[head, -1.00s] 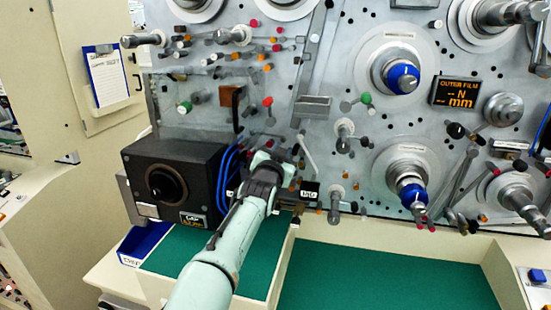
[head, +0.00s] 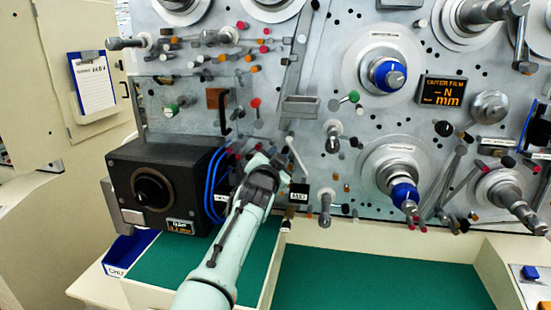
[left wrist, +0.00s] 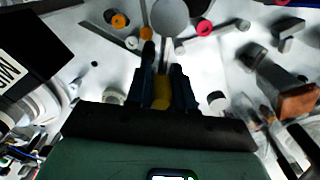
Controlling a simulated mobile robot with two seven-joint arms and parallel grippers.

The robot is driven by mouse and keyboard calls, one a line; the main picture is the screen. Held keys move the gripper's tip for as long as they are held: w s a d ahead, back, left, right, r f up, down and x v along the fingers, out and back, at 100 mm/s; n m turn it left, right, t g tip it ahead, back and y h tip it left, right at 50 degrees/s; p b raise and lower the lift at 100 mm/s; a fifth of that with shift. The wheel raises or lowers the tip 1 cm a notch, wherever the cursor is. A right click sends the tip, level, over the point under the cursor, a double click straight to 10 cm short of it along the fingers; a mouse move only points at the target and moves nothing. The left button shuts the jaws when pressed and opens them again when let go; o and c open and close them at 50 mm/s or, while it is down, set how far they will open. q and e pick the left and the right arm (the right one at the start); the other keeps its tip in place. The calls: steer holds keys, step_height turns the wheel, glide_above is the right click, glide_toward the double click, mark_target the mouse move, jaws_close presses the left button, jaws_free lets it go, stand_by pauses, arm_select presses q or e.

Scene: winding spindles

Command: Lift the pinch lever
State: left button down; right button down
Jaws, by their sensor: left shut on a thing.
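My left gripper (head: 270,163) reaches the lower part of the grey machine panel, between the black box and a slanted grey lever arm (head: 297,158). In the left wrist view, its two dark fingers (left wrist: 162,82) are close together and shut on a small part with a yellow-brown piece (left wrist: 162,92) between them. A grey rod runs from there up to a round grey end (left wrist: 170,16); I take this to be the pinch lever. In the head view my wrist hides the held part, so the lever's height cannot be told. My right gripper is not in view.
A black box (head: 152,190) with a round knob and blue cables (head: 212,185) stands left of my gripper. Pegs, rollers and blue-hubbed spindles (head: 390,75) stick out of the panel. A green mat (head: 380,280) below is clear.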

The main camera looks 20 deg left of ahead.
arm_select(q)
steer(key=c, duration=1)
jaws_free()
steer(key=shift+w, duration=0.1)
steer(key=shift+d, duration=0.1)
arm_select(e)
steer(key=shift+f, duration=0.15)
arm_select(q)
steer(key=shift+s+d+f+b, duration=0.15)
steer(key=shift+s+d+b, duration=0.05)
steer(key=shift+s+b, duration=0.45)
steer(key=shift+b+v, duration=4)
steer(key=shift+v, duration=2.05)
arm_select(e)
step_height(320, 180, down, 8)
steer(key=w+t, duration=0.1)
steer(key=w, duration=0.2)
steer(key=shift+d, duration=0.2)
arm_select(q)
steer(key=shift+a, duration=0.2)
